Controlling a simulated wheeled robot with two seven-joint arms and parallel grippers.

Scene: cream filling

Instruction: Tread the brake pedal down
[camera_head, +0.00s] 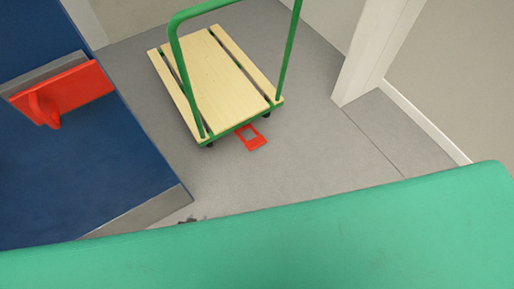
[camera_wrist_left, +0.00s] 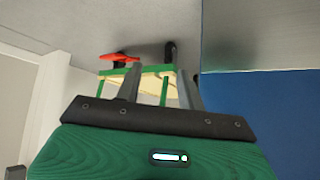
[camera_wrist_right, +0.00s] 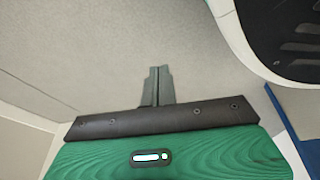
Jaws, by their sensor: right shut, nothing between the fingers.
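The red brake pedal (camera_head: 256,143) sticks out low at the near end of a cart (camera_head: 222,75) with a pale wooden deck and green handle. It is a flat frame with an opening. The pedal also shows in the left wrist view (camera_wrist_left: 120,58), beyond the fingers. My left gripper (camera_wrist_left: 158,85) is open and empty, its fingers well apart. In the head view only a small dark bit of it (camera_head: 188,219) shows, on the near side of the pedal and apart from it. My right gripper (camera_wrist_right: 157,70) is shut and empty over bare floor; the head view does not show it.
A blue block (camera_head: 80,180) with a grey edge and a red bracket (camera_head: 65,93) stands at the left. A white post (camera_head: 375,50) and wall are at the right. Grey floor (camera_head: 310,150) around the pedal is clear.

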